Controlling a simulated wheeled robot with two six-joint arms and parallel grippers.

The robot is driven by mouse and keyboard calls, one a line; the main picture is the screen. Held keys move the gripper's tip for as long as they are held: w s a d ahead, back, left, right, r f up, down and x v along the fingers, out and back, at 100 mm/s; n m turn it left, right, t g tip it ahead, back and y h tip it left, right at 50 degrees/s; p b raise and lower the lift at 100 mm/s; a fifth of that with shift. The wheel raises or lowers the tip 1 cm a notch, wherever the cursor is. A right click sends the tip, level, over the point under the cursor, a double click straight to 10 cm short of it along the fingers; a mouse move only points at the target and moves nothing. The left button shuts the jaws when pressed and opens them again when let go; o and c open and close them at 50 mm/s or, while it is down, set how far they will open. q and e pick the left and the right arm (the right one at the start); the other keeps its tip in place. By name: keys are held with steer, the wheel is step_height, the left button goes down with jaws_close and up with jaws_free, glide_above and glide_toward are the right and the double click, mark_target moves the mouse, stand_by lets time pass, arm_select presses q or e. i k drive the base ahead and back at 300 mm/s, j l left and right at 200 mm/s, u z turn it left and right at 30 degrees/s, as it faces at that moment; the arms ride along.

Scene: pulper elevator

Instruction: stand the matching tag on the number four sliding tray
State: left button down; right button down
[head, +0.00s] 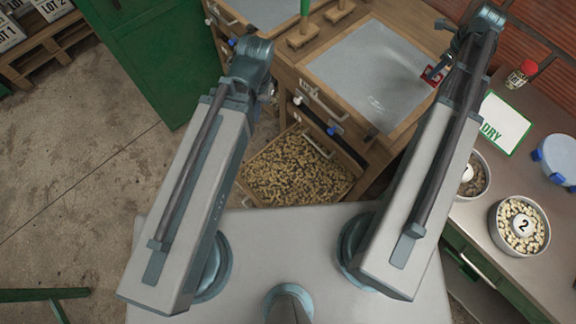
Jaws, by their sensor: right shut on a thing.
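My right gripper (437,70) is shut on a small red tag (432,76), held near the right edge of the wooden cabinet's grey top panel (372,75). The tag's number cannot be read. A pulled-out tray (296,168) full of pale beans sits low in the cabinet, in front of my base. Its number is not readable. More tray fronts with handles (320,100) and blue knobs show above it. My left gripper (266,92) is mostly hidden behind its own arm, near the cabinet's left side, and its jaws cannot be made out.
On the right bench stand a bowl of beans with a "2" tag (523,225), another bowl (474,178), a blue-rimmed round container (558,158), a "DRY" sign (504,122) and a red-lidded jar (520,76). A green cabinet (150,55) stands left.

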mark_target(286, 185)
steer(key=z, duration=1.05)
steer(key=k+j+z, duration=0.1)
steer(key=j, duration=0.25)
steer(key=k+j+z, duration=0.1)
steer(key=k+j, duration=0.3)
steer(key=j, duration=0.2)
steer(key=k+j, duration=0.15)
steer(key=j, duration=0.15)
steer(key=k+j, duration=0.15)
steer(key=j, duration=0.2)
steer(key=k+j, duration=0.15)
steer(key=j, duration=0.2)
